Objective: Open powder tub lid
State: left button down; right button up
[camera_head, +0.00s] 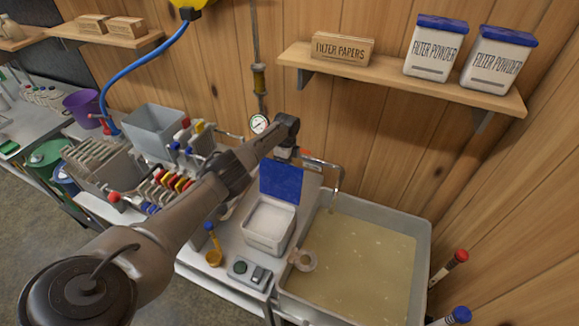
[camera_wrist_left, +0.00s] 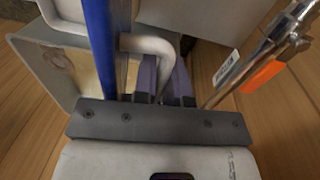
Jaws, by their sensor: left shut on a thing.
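The powder tub (camera_head: 268,225) is a white box with pale powder in it, standing on the counter beside the large pan. Its blue lid (camera_head: 281,183) stands raised, about upright, at the tub's back edge. My left gripper (camera_head: 287,153) is at the top of the lid, its fingers mostly hidden in the head view. In the left wrist view the lid (camera_wrist_left: 98,40) shows nearly edge-on, with a grey bent handle (camera_wrist_left: 150,43) coming off it. The fingers of my left gripper (camera_wrist_left: 162,82) are shut on this handle. My right gripper is not in view.
A large pan (camera_head: 424,262) of tan liquid lies right of the tub. A metal pipe (camera_head: 338,178) rises behind it. A scoop (camera_head: 214,257) and a switch box (camera_head: 247,272) sit in front of the tub. A shelf (camera_head: 400,82) with filter powder boxes hangs above.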

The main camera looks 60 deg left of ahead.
pick_arm(q)
jog(key=c, duration=1.5)
grip_release()
jog(key=shift+s+f, duration=0.1)
jog(key=shift+o, duration=0.2)
notch_tip(320, 180, up, 14)
jog(key=w, duration=0.1)
jog(key=shift+a+p, duration=0.35)
jog(key=shift+a, duration=0.05)
jog(key=shift+w+f, duration=0.1)
jog(key=shift+f, duration=0.05)
